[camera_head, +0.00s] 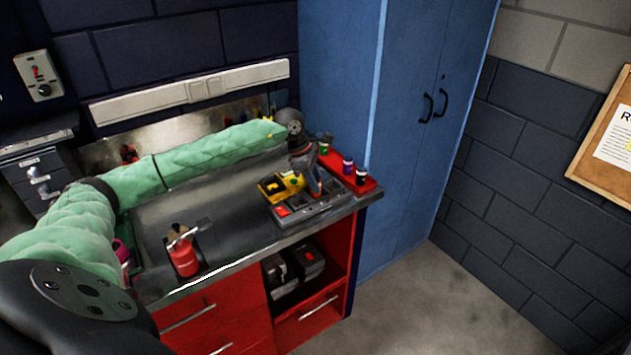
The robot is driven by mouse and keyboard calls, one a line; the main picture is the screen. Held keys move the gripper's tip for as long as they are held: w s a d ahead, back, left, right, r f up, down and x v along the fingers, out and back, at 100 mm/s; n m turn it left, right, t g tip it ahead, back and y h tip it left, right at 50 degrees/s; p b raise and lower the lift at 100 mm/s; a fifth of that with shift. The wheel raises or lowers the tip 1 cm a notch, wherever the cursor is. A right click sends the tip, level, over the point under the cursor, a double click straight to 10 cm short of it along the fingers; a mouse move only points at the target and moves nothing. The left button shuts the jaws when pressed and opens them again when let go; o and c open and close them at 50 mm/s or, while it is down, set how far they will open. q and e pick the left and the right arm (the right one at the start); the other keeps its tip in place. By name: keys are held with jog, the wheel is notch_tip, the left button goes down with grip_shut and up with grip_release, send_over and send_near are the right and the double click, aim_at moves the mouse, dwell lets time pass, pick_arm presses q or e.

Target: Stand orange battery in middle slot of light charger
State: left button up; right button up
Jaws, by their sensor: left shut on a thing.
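My left gripper (309,168) reaches in from the left in its green sleeve and points down over the charger. It is shut on the orange battery (315,183), a narrow orange-brown piece mostly hidden by the fingers. The light charger (304,214) is a grey block near the bench's front right edge. A red piece sits at the charger's left end. The battery is over the charger's middle part; I cannot tell whether its lower end is inside the slot or just above it. My right gripper is not in view.
A yellow and black charger-like block (268,189) stands just behind the grey one. A red tray (368,187) with small bottles lies to the right. A red canister (185,259) stands at the front left. The bench (220,215) between is clear. A blue cabinet (345,80) rises behind.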

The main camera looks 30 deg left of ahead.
pick_arm(q)
jog(key=shift+b, duration=0.5)
dwell(0.4)
jog(key=shift+f+b, duration=0.5)
jog(key=shift+f, duration=0.1)
dwell(0.3)
jog(key=o, duration=0.8)
jog(key=shift+c, duration=0.2)
jog(key=shift+r, duration=0.1)
jog(key=p+v, duration=0.1)
jog(key=v, duration=1)
dwell(0.7)
